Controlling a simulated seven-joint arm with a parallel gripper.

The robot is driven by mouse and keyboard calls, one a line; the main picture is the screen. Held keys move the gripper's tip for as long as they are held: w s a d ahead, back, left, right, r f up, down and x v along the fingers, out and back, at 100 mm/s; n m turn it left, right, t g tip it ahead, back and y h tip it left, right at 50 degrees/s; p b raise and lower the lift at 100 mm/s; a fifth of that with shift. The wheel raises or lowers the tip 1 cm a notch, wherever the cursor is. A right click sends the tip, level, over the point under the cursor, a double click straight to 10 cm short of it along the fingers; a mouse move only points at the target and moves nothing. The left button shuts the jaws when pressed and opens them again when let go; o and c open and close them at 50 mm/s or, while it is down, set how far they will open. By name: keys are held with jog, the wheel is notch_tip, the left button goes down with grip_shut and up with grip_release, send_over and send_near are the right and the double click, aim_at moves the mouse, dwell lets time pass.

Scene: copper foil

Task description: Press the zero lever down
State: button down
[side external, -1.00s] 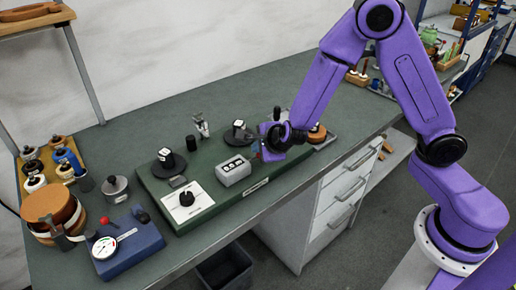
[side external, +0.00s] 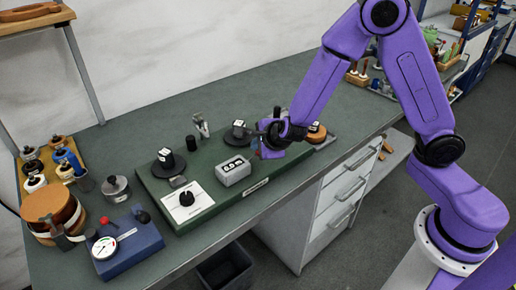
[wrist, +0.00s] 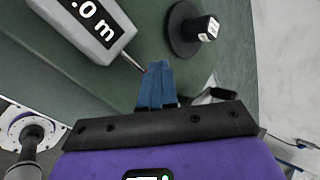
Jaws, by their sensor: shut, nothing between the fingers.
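A grey box (side external: 234,171) with a black display window stands on the green base (side external: 170,205); in the wrist view the box (wrist: 84,25) shows ".0 m". A thin metal rod (wrist: 131,60), which looks like the zero lever, sticks out of the box's side. My gripper (wrist: 157,68) has its blue fingers shut and empty, with the tips right at the rod's outer end. I cannot tell whether they touch it. In the side view my gripper (side external: 262,147) is low over the base, right of the box, and the rod is not clearly visible.
A black disc with a dark block (wrist: 190,30) stands near the fingers. Another disc with a block (side external: 168,162) and a white plate with a black knob (side external: 187,204) are farther left on the base. A blue dial gauge block (side external: 128,245) stands at the bench's front left.

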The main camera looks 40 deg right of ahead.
jog(key=shift+a+r, duration=0.35)
jog(key=shift+r, duration=0.5)
jog(key=r, duration=0.1)
jog(key=a+r, duration=0.1)
jog(key=r, duration=0.2)
jog(key=shift+a+r, duration=0.35)
jog(key=shift+a, duration=0.05)
dwell(0.4)
